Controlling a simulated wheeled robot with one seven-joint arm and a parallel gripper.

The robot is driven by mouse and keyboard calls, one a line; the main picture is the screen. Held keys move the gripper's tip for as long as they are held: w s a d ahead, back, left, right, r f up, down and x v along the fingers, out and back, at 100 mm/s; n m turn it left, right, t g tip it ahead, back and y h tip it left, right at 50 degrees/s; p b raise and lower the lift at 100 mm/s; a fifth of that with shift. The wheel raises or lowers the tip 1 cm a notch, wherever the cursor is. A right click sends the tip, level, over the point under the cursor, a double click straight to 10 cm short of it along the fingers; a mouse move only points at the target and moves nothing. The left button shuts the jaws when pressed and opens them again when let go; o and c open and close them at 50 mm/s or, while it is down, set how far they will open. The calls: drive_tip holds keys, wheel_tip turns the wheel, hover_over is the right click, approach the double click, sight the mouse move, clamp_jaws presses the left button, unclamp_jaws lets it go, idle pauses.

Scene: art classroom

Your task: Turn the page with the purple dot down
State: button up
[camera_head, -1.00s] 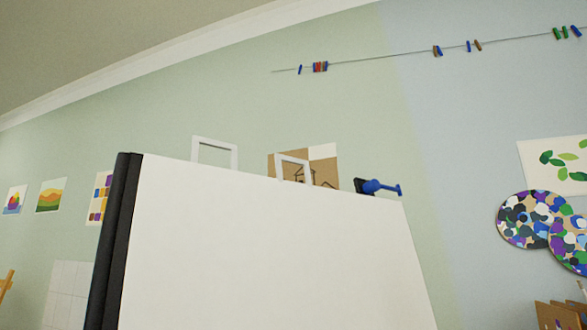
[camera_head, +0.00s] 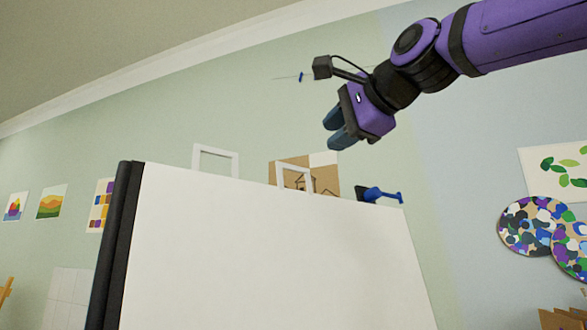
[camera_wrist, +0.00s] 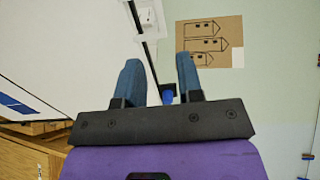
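A large white page (camera_head: 270,250) fills the lower middle of the head view, with a thick black edge (camera_head: 113,250) along its left side. I see no purple dot on it. A blue lever with a black base (camera_head: 382,195) sits at the top edge near the right corner. My gripper (camera_head: 331,132) is open and empty, above the page's top edge and left of the blue lever in the head view. In the wrist view, my gripper (camera_wrist: 158,62) has its two blue fingers spread apart. A white surface (camera_wrist: 55,45) lies to their left; a small blue part shows between them.
Two white loop-shaped frames (camera_head: 216,160) stand up at the top edge. A brown house drawing (camera_head: 318,175) hangs on the wall behind. A string with clothes-pegs runs above, partly hidden by my arm. Colourful palette shapes (camera_head: 528,226) are at the right.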

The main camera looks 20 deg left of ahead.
sight(294, 168)
drive_tip(key=x, duration=1.3)
drive_tip(key=shift+w+a+f, duration=0.1)
drive_tip(key=shift+w+a, duration=0.15)
drive_tip(key=shift+w, duration=0.1)
clamp_jaws()
